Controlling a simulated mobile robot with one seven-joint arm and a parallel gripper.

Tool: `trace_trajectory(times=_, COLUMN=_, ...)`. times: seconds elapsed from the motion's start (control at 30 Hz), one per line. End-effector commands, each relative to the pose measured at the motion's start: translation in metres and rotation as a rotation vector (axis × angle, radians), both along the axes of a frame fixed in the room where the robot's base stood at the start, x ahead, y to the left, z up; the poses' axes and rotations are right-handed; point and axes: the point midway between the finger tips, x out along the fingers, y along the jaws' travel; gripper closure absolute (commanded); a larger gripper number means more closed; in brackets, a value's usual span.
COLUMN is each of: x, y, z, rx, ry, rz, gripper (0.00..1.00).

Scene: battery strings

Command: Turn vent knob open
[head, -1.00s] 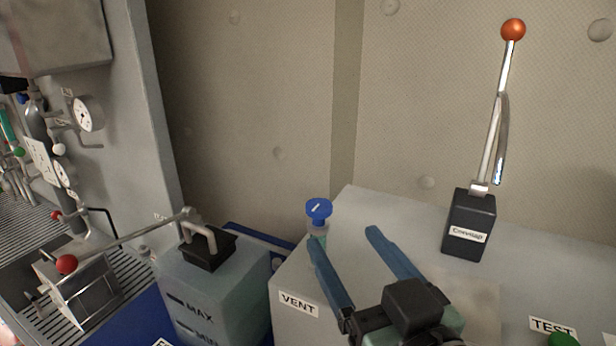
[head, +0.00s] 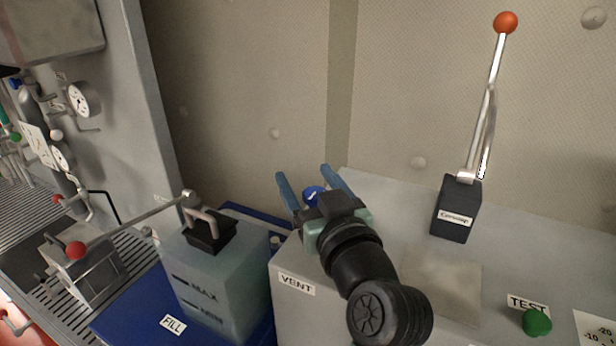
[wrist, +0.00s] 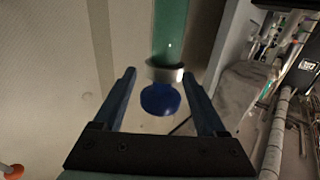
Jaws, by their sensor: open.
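The blue vent knob (head: 313,196) stands on the grey box behind the VENT label (head: 296,284). In the head view my gripper (head: 302,176) is open, with one blue finger on either side of the knob; the gripper body hides the knob's lower part. In the wrist view the round blue knob (wrist: 160,99) sits on a white collar at the end of a green pipe. It shows between the two open fingers (wrist: 165,92), with a gap on each side. I cannot tell how deep it is between them.
A translucent tank (head: 218,284) with MAX and MIN marks stands left of the grey box. A black block with a red-balled lever (head: 455,209) stands on the right. A green knob (head: 537,322) is beside the TEST label. The wall is close behind.

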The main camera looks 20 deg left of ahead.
Motion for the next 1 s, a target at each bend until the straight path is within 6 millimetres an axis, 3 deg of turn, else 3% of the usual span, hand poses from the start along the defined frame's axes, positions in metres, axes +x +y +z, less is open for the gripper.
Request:
trace_trajectory(times=0.1, x=-0.0001, y=-0.0001, z=0.0, rx=0.0, ry=0.0, rz=0.0, gripper=0.26)
trace_trajectory(times=0.5, x=-0.0002, y=-0.0005, z=0.0001, rx=0.0, ry=0.0, rz=0.0, gripper=0.98)
trace_trajectory(times=1.0, x=0.0007, y=-0.0019, z=0.0019, rx=-0.001, ry=0.0, rz=-0.083, gripper=1.0)
